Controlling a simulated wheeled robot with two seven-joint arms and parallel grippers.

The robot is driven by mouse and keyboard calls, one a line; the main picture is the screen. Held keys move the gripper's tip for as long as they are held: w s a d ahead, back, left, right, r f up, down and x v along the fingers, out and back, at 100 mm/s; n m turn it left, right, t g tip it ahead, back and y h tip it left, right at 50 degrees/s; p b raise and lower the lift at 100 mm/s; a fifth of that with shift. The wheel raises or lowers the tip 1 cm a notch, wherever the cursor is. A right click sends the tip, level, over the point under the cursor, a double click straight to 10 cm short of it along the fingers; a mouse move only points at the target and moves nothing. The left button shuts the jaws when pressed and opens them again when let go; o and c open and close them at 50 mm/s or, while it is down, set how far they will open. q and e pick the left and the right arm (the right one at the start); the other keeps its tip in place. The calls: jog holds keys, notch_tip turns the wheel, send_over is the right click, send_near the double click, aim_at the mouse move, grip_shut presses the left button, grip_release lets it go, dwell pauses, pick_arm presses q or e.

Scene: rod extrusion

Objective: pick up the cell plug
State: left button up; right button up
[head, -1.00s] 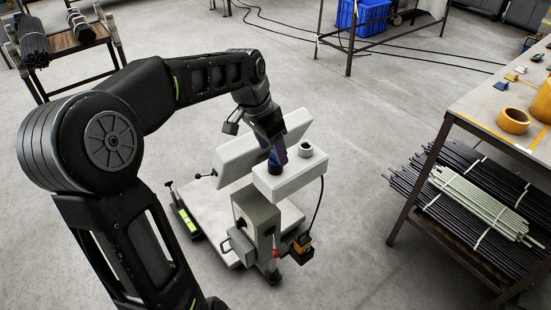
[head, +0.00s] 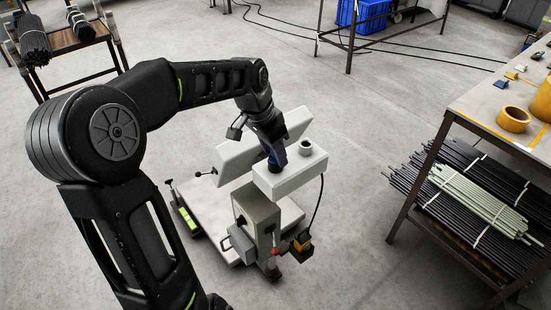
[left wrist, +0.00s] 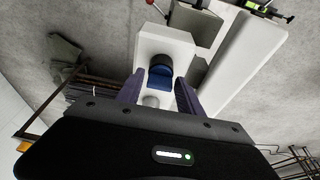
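A blue round-topped piece (left wrist: 160,76), which I take to be the cell plug, sits in a white block in the left wrist view. In the head view this white block (head: 292,180) tops the grey machine. My left gripper (head: 275,165) points down at the block's left part and hides most of the plug there. In the left wrist view its two purple fingers (left wrist: 160,95) stand apart with the plug between their lines, beyond the tips. I see no contact. My right gripper is not in view.
A round collar (head: 306,147) stands on the block's right part. A tilted white panel (head: 240,150) is close behind my gripper. A table (head: 485,105) stands at the right; floor between is clear.

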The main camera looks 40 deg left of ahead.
pick_arm(q)
grip_shut()
dwell(0.4)
notch_tip(320, 180, up, 10)
jog(key=shift+b, duration=0.4)
jog(key=shift+d, duration=0.1)
dwell(0.5)
